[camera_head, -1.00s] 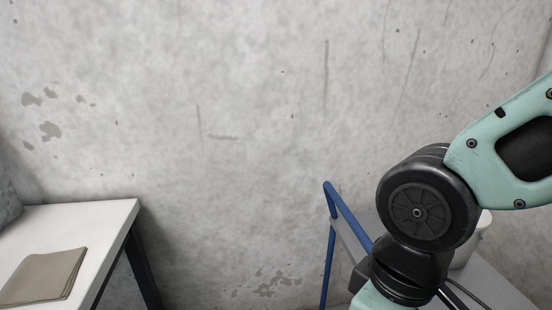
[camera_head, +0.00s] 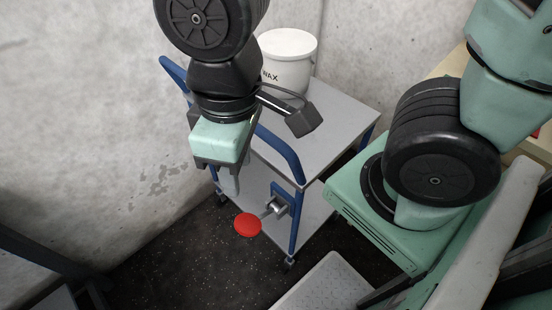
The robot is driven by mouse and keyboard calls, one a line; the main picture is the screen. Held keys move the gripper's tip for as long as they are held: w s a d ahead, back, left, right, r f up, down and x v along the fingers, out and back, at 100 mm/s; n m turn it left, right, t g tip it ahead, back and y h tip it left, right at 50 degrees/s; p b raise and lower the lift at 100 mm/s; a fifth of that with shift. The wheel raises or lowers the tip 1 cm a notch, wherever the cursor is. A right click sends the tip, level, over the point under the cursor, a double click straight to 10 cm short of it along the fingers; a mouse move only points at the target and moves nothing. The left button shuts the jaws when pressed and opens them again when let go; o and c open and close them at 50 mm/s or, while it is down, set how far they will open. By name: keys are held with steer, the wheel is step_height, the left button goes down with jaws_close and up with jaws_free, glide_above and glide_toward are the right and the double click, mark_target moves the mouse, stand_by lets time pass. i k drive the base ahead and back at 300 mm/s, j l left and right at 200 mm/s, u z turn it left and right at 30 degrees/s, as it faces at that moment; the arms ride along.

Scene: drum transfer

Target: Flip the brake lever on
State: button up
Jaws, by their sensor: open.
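The brake lever shows as a red round knob (camera_head: 247,225) on a short grey shaft, joined to a bracket on the blue frame at the near end of the cart (camera_head: 338,125). My gripper (camera_head: 228,186) points down just above and left of the red knob in the picture. It is open, with nothing seen between its fingers. A gap shows between the fingertips and the knob; the depth between them is hard to tell. My wrist hides part of the cart's blue handle and top.
A white bucket marked "WAX" (camera_head: 288,60) stands on the cart's top shelf. The cart has a lower shelf (camera_head: 312,212). A concrete wall (camera_head: 80,120) is behind and to the left. Dark speckled floor (camera_head: 185,262) lies open left of the cart.

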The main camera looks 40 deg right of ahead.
mark_target(247, 225)
steer(key=k+j, duration=0.35)
steer(key=j, duration=0.15)
steer(key=k+j+u, duration=0.1)
steer(key=k+j, duration=0.2)
steer(key=j, duration=0.15)
